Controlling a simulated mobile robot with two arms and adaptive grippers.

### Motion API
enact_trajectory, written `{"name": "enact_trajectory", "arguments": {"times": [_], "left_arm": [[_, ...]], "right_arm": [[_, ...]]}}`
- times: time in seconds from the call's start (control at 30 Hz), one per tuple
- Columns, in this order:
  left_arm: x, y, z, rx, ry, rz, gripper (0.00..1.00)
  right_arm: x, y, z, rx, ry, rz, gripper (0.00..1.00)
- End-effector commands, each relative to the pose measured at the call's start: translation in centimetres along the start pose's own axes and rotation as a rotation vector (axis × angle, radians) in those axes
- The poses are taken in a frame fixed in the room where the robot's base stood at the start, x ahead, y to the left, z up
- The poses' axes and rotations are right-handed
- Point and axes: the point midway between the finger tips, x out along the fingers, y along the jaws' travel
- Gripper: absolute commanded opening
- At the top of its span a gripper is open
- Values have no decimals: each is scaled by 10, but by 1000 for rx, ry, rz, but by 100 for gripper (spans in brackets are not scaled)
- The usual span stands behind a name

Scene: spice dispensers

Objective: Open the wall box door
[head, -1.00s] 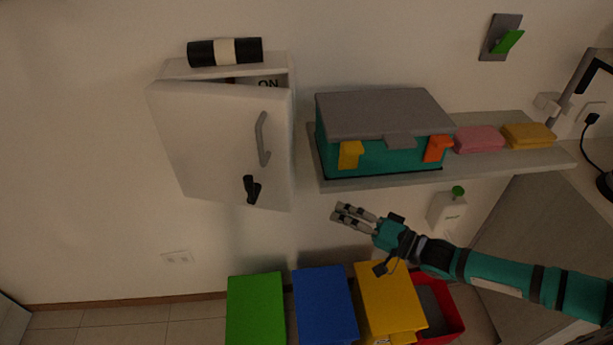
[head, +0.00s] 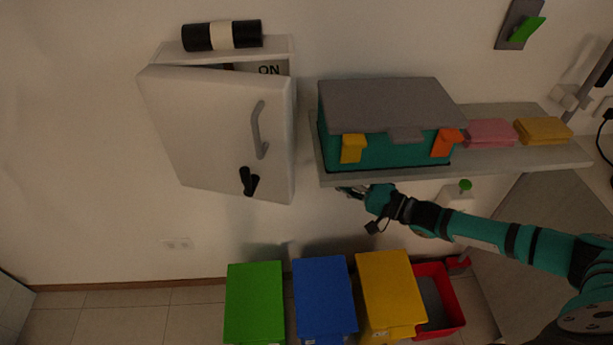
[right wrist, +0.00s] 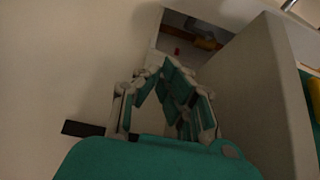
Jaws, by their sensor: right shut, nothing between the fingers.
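The white wall box (head: 284,48) hangs on the wall at left in the head view. Its door (head: 205,125) stands ajar, with a gap along the top showing part of the inside and the letters "ON". The door has a grey curved handle (head: 258,130) and a black latch (head: 249,181). My right gripper (head: 350,190) is right of the door, at the shelf's lower left edge, apart from the handle. In the right wrist view its fingertips (right wrist: 164,70) come together, empty, before an opening beside a grey panel (right wrist: 262,95); I cannot tell which panel. My left gripper is not in view.
The shelf (head: 480,164) holds a teal box with a grey lid (head: 390,105) and pink (head: 488,132) and yellow (head: 543,131) sponges. Green (head: 254,300), blue (head: 325,295), yellow (head: 388,290) and red (head: 437,295) bins stand below. A black-and-white roll (head: 222,36) lies on the wall box.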

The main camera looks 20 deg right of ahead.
Motion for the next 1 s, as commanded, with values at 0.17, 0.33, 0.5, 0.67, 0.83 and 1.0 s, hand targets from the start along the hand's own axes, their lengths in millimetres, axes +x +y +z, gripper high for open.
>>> {"name": "enact_trajectory", "arguments": {"times": [0.17, 0.33, 0.5, 0.67, 0.83, 1.0], "left_arm": [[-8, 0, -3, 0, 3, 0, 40], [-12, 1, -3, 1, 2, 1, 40], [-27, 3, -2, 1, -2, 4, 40], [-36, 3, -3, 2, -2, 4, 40], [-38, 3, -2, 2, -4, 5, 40], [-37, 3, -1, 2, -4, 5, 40]], "right_arm": [[41, -3, 0, 1, -1, -5, 0], [73, -2, 0, 0, 0, -3, 0], [76, -3, 16, 6, -1, 3, 0], [70, -2, 32, 3, 0, 1, 0], [68, -1, 38, 1, 0, 0, 0], [68, 0, 38, 0, 0, -1, 0]]}}
